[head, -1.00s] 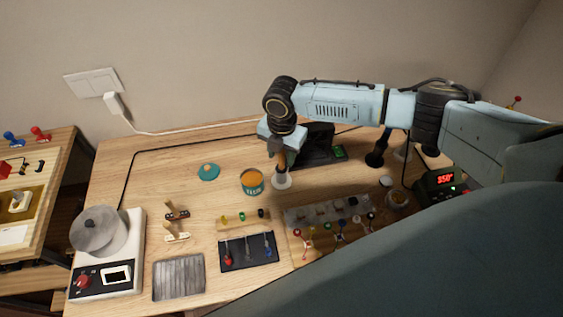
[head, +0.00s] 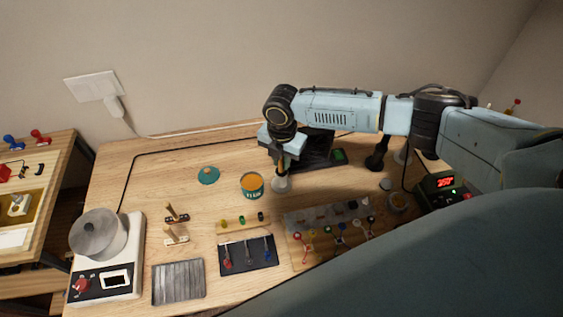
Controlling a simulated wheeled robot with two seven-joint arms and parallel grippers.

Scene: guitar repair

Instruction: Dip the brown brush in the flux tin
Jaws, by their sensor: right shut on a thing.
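The flux tin (head: 252,189) is an open teal can with orange-brown paste inside, on the middle of the table. Its teal lid (head: 208,176) lies flat to the left of it. My right gripper (head: 283,167) points down just right of the tin and is shut on a thin brown piece, which looks like the brown brush (head: 283,173). The brush stands over a small pale round holder (head: 281,184); I cannot tell whether its lower end is still inside. The fingers hide part of the brush. My left gripper is not in view.
A black stand (head: 318,155) is behind the gripper. In front lie a dark tool mat (head: 249,255), a ribbed grey plate (head: 179,282) and a rack of coloured-handled tools (head: 340,225). Bare wood surrounds the tin's left side.

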